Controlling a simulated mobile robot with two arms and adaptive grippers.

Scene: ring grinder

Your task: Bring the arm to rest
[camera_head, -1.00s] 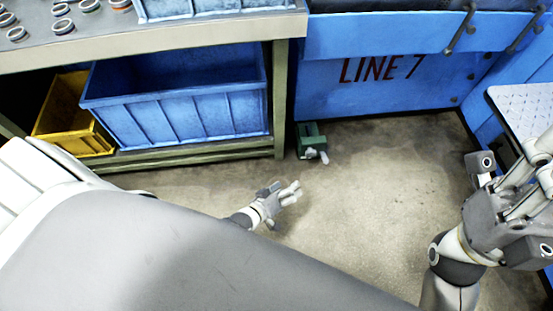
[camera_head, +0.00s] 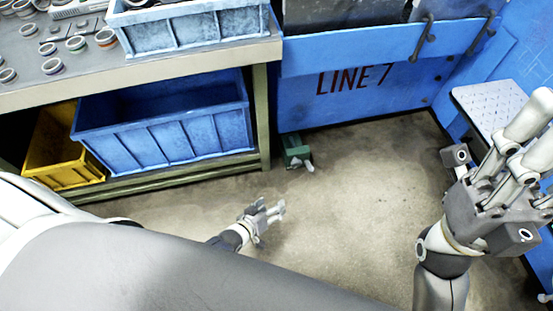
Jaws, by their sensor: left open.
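My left gripper (camera_head: 268,211) shows small in the lower middle, beyond a large grey link of my own arm. It is empty, its fingers point right, and the bare floor shows behind it. My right gripper (camera_head: 530,132) is large at the right edge, its thick pale fingers raised toward the upper right. Part of it is cut off by the frame, so its opening is unclear. I see nothing held in it. My grey link hides the bottom left of the view.
A workbench (camera_head: 180,58) with several rings and a blue-grey bin (camera_head: 190,31) stands upper left. A blue crate (camera_head: 170,140) and a yellow crate (camera_head: 62,165) sit below. A green object (camera_head: 296,150) stands by the blue LINE 7 machine (camera_head: 350,105). The middle floor is clear.

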